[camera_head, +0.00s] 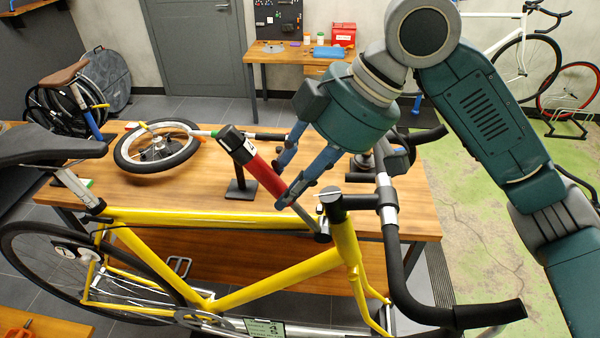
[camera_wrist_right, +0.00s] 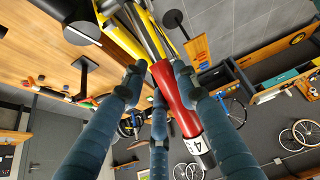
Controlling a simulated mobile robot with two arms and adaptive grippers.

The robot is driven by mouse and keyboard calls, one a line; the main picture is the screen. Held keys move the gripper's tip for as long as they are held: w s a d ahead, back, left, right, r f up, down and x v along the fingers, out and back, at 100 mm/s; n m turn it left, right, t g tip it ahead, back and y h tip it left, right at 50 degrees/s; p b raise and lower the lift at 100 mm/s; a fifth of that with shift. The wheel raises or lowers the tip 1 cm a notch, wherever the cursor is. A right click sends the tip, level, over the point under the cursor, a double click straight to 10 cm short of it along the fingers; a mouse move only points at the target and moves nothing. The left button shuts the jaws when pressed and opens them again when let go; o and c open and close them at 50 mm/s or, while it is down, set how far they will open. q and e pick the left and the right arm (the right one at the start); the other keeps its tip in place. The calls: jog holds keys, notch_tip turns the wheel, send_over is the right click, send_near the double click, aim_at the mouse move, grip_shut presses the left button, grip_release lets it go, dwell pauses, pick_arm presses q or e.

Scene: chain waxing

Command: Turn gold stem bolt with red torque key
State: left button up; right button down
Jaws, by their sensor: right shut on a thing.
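The red torque key (camera_head: 263,174) has a black end with a white label and a thin silver shaft. It is tilted, with its shaft pointing down right to the stem area of the yellow bike (camera_head: 345,240). My right gripper (camera_head: 285,178) is shut on its red handle. In the right wrist view the fingers of my right gripper (camera_wrist_right: 157,88) close around the red torque key (camera_wrist_right: 172,98). The shaft's tip is beside the black stem (camera_head: 334,204); I cannot tell whether it touches. The gold stem bolt is not clearly visible. My left gripper is out of view.
A wooden workbench (camera_head: 215,180) stands behind the bike, with a small wheel (camera_head: 157,147) and a black stand (camera_head: 241,186) on it. The black handlebar (camera_head: 410,305) reaches forward at the right. Green floor (camera_head: 480,200) lies open to the right.

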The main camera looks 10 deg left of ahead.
aim_at(271, 190)
jog(key=shift+a+f, duration=0.1)
jog(key=shift+a, duration=0.05)
jog(key=shift+s+a+f+h, duration=0.1)
jog(key=shift+a+f+h, duration=0.25)
jog(key=shift+a+h, duration=0.2)
jog(key=shift+a+f+h, duration=0.3)
jog(key=shift+a+h, duration=0.15)
jog(key=shift+a, duration=0.2)
jog(key=shift+a+f+h, duration=0.1)
jog(key=shift+f+h, duration=0.05)
jog(key=shift+h, duration=0.15)
jog(key=a+f+h, duration=0.2)
jog(key=shift+a+h, duration=0.1)
jog(key=shift+h, duration=0.2)
